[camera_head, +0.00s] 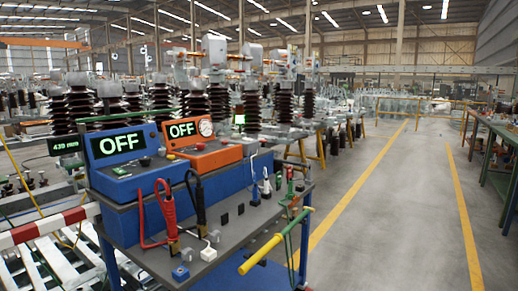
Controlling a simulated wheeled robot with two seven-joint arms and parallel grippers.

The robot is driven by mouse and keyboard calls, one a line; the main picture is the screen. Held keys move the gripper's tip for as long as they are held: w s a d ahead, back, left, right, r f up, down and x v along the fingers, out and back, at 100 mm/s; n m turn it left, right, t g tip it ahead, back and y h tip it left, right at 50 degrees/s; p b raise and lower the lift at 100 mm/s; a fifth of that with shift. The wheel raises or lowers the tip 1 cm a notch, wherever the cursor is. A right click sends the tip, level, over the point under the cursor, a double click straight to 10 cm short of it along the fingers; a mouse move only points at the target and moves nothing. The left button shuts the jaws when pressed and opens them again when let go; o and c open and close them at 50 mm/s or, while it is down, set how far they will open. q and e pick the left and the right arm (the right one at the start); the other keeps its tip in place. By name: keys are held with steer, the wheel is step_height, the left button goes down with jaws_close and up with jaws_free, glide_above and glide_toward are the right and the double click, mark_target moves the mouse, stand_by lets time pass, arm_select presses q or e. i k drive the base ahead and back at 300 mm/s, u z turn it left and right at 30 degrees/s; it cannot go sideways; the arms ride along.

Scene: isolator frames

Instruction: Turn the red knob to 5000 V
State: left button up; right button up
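A blue box (136,185) with a black display reading OFF (117,145) stands at the left on a grey-topped cart. No 5000 V reading shows. Neither of my grippers is in view.
Red (166,207) and black (198,205) clamp leads stand on the cart top (233,223). A yellow-and-green rod (277,240) sticks out at its front right. A red-and-white barrier (48,225) is at left. The floor (390,210) to the right is clear.

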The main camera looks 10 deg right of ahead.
mark_target(200, 146)
steer(key=z, duration=1.7)
steer(key=i, duration=3.85)
steer(key=u, duration=3.05)
